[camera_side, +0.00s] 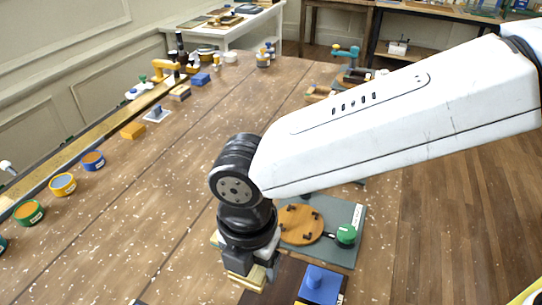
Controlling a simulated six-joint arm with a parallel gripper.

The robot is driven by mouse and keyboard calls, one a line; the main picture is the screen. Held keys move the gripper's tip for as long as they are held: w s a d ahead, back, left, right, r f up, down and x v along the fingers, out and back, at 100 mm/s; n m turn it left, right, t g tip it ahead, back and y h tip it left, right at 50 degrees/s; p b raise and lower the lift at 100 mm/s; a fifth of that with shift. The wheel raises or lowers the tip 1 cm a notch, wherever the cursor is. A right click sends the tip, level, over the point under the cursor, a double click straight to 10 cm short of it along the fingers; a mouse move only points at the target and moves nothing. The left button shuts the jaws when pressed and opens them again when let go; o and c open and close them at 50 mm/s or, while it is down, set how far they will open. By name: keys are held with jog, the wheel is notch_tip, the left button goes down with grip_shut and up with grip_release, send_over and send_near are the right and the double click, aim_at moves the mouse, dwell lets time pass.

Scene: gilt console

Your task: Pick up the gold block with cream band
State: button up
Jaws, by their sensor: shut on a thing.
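My gripper (250,268) points down near the front middle of the wooden table. It is shut on a gold block with cream band (252,281), of which only a small gold and cream part shows below and beside the fingers. The rest of the block is hidden by my gripper. I cannot tell whether the block touches the surface below it.
A grey-green mat (352,258) with a round wooden disc (297,226) and a green-topped piece (346,234) lies just right of my gripper. A blue block (319,286) stands in front. Paint tins (62,184) line the left edge. The table's middle left is clear.

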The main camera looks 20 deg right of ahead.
jog(key=shift+s+d+r, duration=0.45)
jog(key=shift+s+d, duration=0.3)
jog(key=shift+s+d+r, duration=0.45)
jog(key=shift+s+d, duration=0.25)
jog(key=shift+d, duration=0.05)
jog(key=shift+w, duration=0.1)
jog(key=m, duration=1.8)
send_over(299, 222)
notch_tip(299, 222, down, 3)
jog(key=shift+f, duration=0.25)
jog(key=shift+f, duration=3.55)
jog(key=shift+f, duration=0.2)
